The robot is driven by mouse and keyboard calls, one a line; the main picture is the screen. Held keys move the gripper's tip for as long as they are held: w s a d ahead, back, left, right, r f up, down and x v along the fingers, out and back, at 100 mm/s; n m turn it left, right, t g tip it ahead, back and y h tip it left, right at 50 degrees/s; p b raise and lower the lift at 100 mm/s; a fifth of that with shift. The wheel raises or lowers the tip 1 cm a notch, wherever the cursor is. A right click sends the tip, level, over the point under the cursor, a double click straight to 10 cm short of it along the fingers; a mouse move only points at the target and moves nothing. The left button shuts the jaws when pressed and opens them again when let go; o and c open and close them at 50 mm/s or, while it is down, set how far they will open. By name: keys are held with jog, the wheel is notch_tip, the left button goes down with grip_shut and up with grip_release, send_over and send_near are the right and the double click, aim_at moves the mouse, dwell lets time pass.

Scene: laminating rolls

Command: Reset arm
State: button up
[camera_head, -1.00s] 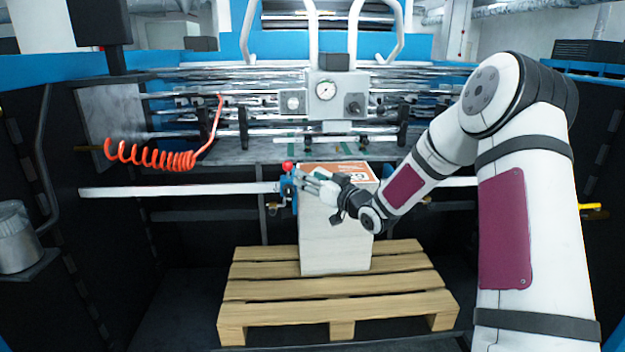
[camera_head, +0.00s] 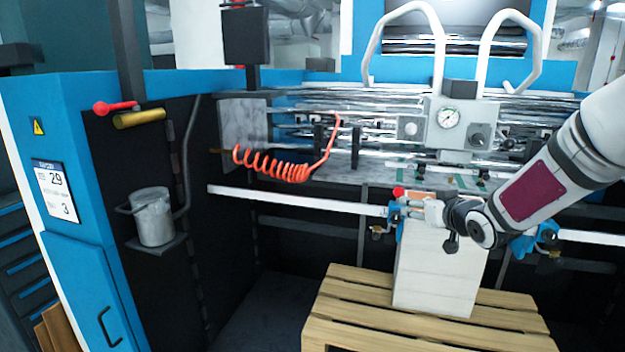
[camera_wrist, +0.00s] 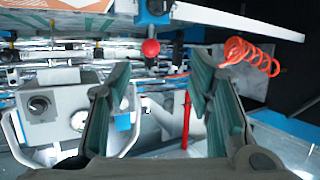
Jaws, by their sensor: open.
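My gripper (camera_head: 425,207) is in front of the upper part of a tall white stack (camera_head: 435,270) on the pallet, near a blue clamp with a red knob (camera_head: 398,192). In the wrist view its two ribbed green fingers (camera_wrist: 160,95) stand apart with nothing between them. The red knob also shows in the wrist view (camera_wrist: 151,48), beyond the fingertips. My arm reaches in from the right edge of the head view.
A wooden pallet (camera_head: 400,338) carries the stack. A white rail (camera_head: 300,201) crosses the machine behind my gripper. An orange coiled hose (camera_head: 270,165) hangs at the left. A metal can (camera_head: 152,218) sits on a side shelf. The gauge panel (camera_head: 462,122) stands above.

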jog(key=s+a+r+g, duration=0.1)
jog(key=s+a+g, duration=0.1)
jog(key=s, duration=1.1)
jog(key=s+a+r+m+g+h, duration=0.1)
jog(key=s+a+r+g, duration=0.1)
jog(key=s, duration=1.2)
jog(key=s+a+r+g+h, duration=0.1)
jog(key=s+a+g, duration=0.3)
jog(key=s, duration=1)
jog(key=shift+r+m+g, duration=0.3)
jog(key=shift+r+m, duration=0.1)
jog(key=shift+r, duration=0.1)
